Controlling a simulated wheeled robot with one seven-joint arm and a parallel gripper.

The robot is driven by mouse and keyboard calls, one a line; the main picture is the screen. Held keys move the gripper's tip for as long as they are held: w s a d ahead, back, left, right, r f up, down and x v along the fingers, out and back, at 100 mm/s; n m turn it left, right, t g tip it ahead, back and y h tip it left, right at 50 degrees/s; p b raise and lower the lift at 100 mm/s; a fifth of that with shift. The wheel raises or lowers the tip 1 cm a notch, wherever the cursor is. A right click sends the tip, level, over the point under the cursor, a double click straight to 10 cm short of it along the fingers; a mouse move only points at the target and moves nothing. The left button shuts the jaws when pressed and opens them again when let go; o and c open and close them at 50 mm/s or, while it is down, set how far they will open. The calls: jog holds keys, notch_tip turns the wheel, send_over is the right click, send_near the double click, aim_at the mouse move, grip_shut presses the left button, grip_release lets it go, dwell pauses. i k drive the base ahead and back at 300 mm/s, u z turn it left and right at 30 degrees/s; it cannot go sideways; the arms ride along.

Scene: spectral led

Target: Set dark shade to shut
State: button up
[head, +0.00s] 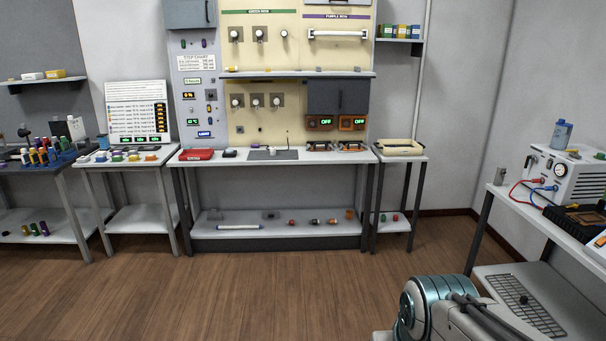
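A dark grey box-like cover (338,97) is on the cream wall panel, right of centre, above two orange displays reading OFF. A second dark grey box (190,13) is at the panel's upper left, cut by the frame's top edge. I cannot tell which one is the dark shade, nor whether either is open or shut. Part of my arm shows at the bottom right. My gripper is out of view.
A workbench (222,157) stands below the panel, with a red tray (196,154) on it. Side tables stand at left. At right, a table (528,213) holds a white device (568,175) with red and blue cables. The wooden floor (270,290) between is clear.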

aim_at(324, 96)
jog(key=u, duration=0.25)
jog(key=i, duration=3.1)
jog(key=z, duration=0.45)
jog(key=i, duration=1.35)
jog(key=z, duration=0.3)
